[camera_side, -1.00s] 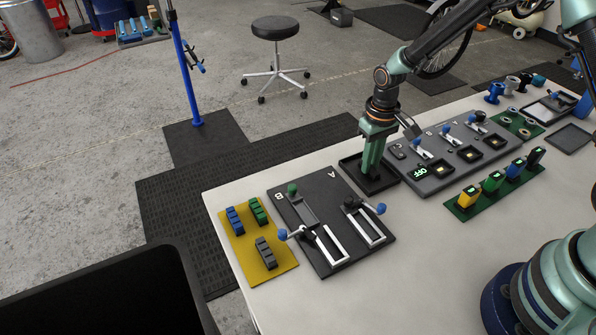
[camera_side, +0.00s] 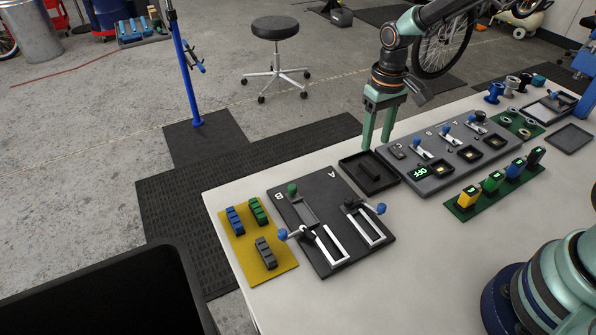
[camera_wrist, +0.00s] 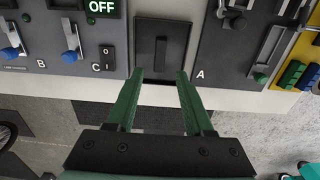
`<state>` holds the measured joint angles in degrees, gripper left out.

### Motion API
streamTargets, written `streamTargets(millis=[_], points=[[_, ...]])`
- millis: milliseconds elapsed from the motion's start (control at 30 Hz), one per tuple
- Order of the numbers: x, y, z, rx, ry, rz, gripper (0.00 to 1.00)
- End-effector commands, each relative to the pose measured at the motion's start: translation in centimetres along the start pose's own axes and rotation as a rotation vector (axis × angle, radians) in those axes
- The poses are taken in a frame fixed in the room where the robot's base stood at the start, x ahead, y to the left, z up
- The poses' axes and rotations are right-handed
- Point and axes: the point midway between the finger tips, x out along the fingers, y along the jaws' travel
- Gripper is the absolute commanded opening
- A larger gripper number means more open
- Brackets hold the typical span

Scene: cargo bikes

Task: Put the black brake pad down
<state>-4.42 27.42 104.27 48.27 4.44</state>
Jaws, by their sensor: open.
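The black brake pad (camera_side: 371,168) lies in the shallow black tray (camera_side: 384,188) between the two dark fixture boards. In the wrist view the pad (camera_wrist: 161,52) shows as a narrow dark bar in the middle of the tray (camera_wrist: 180,27). My gripper (camera_side: 376,146) is open and empty, raised above and behind the tray. In the wrist view its green fingers (camera_wrist: 156,76) are spread apart, with nothing between their tips.
A fixture board with slides marked A and B (camera_side: 326,196) stands left of the tray. A switch panel with a lit OFF display (camera_side: 436,176) is right of it. A yellow mat (camera_side: 243,245) holds blue, green and grey pads. The white table is clear in front.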

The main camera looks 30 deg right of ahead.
Motion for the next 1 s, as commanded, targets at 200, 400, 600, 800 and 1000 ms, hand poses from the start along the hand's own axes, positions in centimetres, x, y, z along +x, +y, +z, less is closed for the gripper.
streamTargets(millis=[200,400,600,800,1000], points=[[-3.5,0.0,-0.1,0.0,0.003,0.0,0.52],[-5.0,0.1,0.1,0.0,0.01,-0.001,0.52],[-8.9,0.8,1.9,0.002,0.095,-0.006,0.52],[-13.2,1.7,5.5,0.001,0.221,-0.01,0.52],[-15.7,2.5,9.4,0.001,0.346,-0.008,0.52]])
